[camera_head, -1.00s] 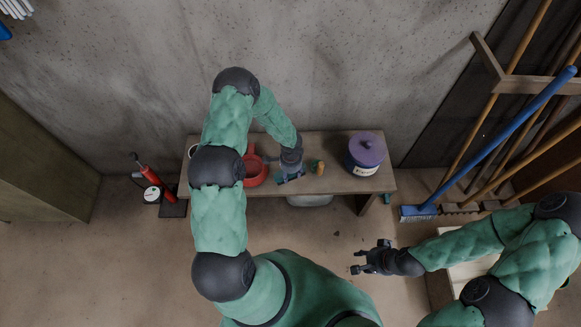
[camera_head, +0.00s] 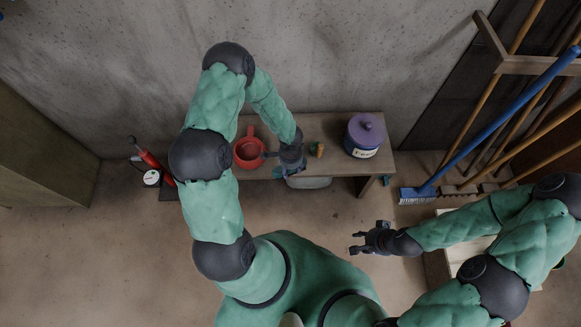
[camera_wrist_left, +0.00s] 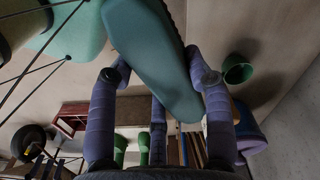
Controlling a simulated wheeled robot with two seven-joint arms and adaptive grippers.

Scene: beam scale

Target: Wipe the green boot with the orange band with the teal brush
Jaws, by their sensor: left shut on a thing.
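My left gripper (camera_head: 290,160) is above the bench's front edge. It is shut on the teal brush (camera_head: 293,170), mostly hidden under the hand in the head view. In the left wrist view the brush's long teal body (camera_wrist_left: 150,55) lies between the fingers (camera_wrist_left: 160,85), with a dark ribbed edge along its upper right side. Green boot shapes (camera_wrist_left: 120,150) stand in the background there, apart from the brush; I cannot make out an orange band on them. My right gripper (camera_head: 357,243) is open and empty over the floor.
The wooden bench (camera_head: 345,121) holds a red pot (camera_head: 248,152), a small orange and green thing (camera_head: 317,149) and a purple-lidded blue jar (camera_head: 365,135). A blue broom (camera_head: 500,118) and wooden poles lean at right. The floor in front is mostly clear.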

